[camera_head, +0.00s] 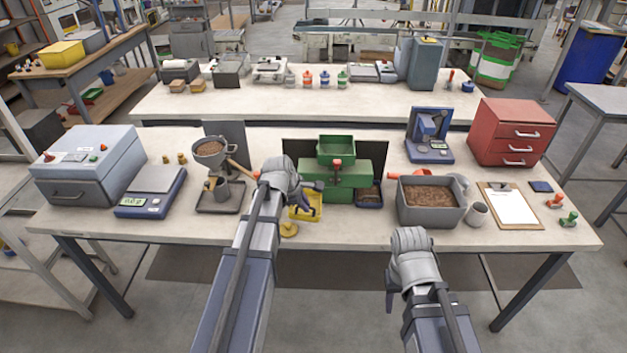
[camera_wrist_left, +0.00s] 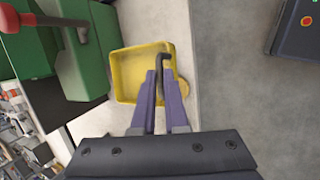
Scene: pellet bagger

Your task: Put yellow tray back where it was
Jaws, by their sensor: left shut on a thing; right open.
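The yellow tray (camera_head: 310,216) is at the front of the table, before the green machine. It looks empty in the left wrist view (camera_wrist_left: 128,72), and a dark handle (camera_wrist_left: 165,62) shows at its side. My left gripper (camera_head: 301,203) is shut on the tray at this handle side; its two purple fingers show in the left wrist view (camera_wrist_left: 161,92). Whether the tray touches the table is hard to tell. My right gripper (camera_head: 389,297) is open and empty, in front of the table edge.
The green machine (camera_head: 345,179) stands just behind the tray. A small pellet tray (camera_head: 369,203) is to its right, then a grey bin of brown pellets (camera_head: 430,215). A yellow round piece (camera_head: 288,230) lies near the front edge. A funnel stand (camera_head: 219,204) is at the left.

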